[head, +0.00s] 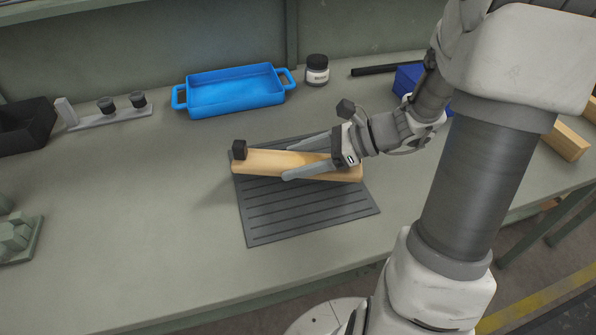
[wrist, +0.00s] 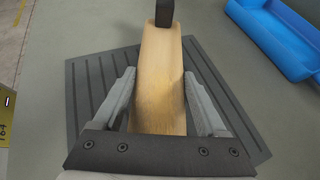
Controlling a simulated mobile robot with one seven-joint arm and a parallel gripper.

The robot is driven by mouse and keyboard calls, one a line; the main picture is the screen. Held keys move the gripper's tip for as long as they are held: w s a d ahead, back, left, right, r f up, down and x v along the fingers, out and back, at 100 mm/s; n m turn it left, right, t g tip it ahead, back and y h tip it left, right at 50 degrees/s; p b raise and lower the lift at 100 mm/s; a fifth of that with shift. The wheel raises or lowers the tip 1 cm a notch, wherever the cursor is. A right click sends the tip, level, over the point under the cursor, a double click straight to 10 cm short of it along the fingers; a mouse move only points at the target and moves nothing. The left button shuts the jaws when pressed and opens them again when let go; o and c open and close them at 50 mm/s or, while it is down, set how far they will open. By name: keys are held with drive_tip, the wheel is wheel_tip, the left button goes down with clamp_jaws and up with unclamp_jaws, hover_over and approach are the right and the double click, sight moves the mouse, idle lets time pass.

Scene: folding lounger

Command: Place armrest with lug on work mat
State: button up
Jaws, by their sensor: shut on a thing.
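The armrest (head: 265,162) is a light wooden bar with a dark block-like lug (head: 239,149) at its left end. It lies across the upper part of the dark grey ribbed work mat (head: 310,215), its lug end reaching about the mat's left edge. My gripper (head: 308,158) has its fingers on both sides of the bar and is shut on it. In the wrist view the armrest (wrist: 160,75) runs away between the fingers (wrist: 160,98), with the mat (wrist: 90,85) beneath. I cannot tell whether the bar touches the mat.
A blue tray (head: 235,90) stands behind the mat, with a jar (head: 317,70) to its right. A black bin (head: 25,127) and a rack with knobs (head: 105,112) are at left. A blue block (head: 408,78) sits behind my arm.

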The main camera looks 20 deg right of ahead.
drive_tip(key=shift+f+b, duration=0.45)
drive_tip(key=shift+f, duration=0.9)
drive_tip(key=shift+f, duration=0.15)
drive_tip(key=o, duration=1.5)
drive_tip(key=shift+r, duration=0.2)
drive_tip(key=p+v, duration=0.3)
drive_tip(key=v, duration=0.8)
drive_tip(key=shift+d+p, duration=0.2)
drive_tip(key=shift+p, duration=0.1)
drive_tip(key=shift+s+d+r, duration=0.15)
drive_tip(key=shift+d, duration=0.15)
drive_tip(key=shift+d, duration=0.1)
